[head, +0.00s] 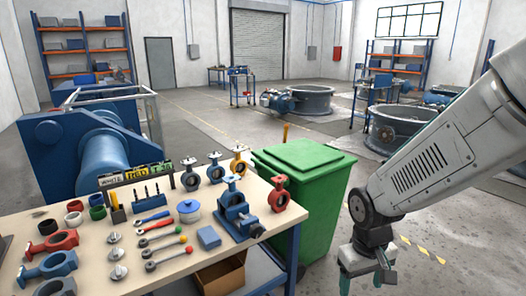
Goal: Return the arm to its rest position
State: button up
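My arm (425,165) comes in from the right edge, light grey, and slopes down to the left. My gripper (366,284) hangs at its lower end, pointing down, with teal and dark parts. It is at the bottom of the view, to the right of the green bin and apart from the workbench. The fingertips are partly cut off by the lower edge, so whether they are open or shut is unclear. No held object shows.
The workbench (180,270) on the left holds valve bodies, discs, tools and a blue vise (236,212). A green lidded bin (305,195) stands between bench and arm. A large blue machine (95,150) is behind. Floor valves (398,128) stand behind the arm; the middle floor is open.

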jog(key=s+d+r+m+t, duration=0.1)
jog(key=s+d+r, duration=0.4)
jog(key=s+r, duration=1.1)
jog(key=shift+r+m+y, duration=0.3)
jog(key=shift+m, duration=0.5)
